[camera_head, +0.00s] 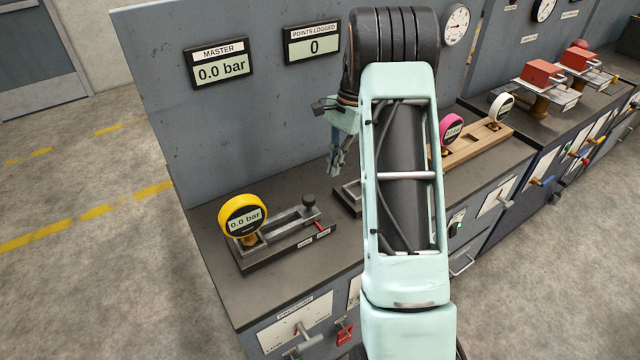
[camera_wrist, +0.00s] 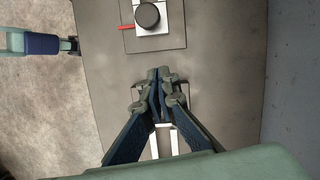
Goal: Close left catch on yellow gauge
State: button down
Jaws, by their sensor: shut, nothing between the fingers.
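The yellow gauge (camera_head: 242,216) stands upright in a metal fixture (camera_head: 285,238) at the left end of the bench. Its face reads 0.0 bar. In the wrist view a dark knob (camera_wrist: 148,15) and a red lever (camera_wrist: 126,27) show at the top. The left catch cannot be made out clearly. My gripper (camera_head: 336,170) is shut and empty, pointing down above the bench, right of and behind the yellow gauge's fixture. Its closed fingers (camera_wrist: 159,76) show in the wrist view.
A second metal fixture (camera_head: 347,197) lies below my gripper, partly hidden by my arm. A pink gauge (camera_head: 451,128) and a white gauge (camera_head: 502,106) stand in a wooden rack (camera_head: 480,146) to the right. A grey panel (camera_head: 270,110) rises behind the bench.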

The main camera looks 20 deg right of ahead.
aim_at(302, 211)
jog(key=a+f, duration=0.1)
jog(key=s+a+f+p, duration=0.1)
jog(key=a+f, duration=0.1)
jog(key=a, duration=0.1)
jog(key=shift+s+f, duration=0.25)
jog(key=shift+f, duration=0.05)
jog(key=shift+s+a+f, duration=0.1)
jog(key=shift+a, duration=0.25)
jog(key=shift+s+a, duration=0.2)
jog(key=shift+a, duration=0.7)
jog(key=shift+s+a, duration=0.15)
jog(key=shift+a, duration=0.8)
jog(key=shift+s+a, duration=0.2)
jog(key=shift+a, duration=0.7)
jog(key=v, duration=1.2)
jog(key=shift+d, duration=0.15)
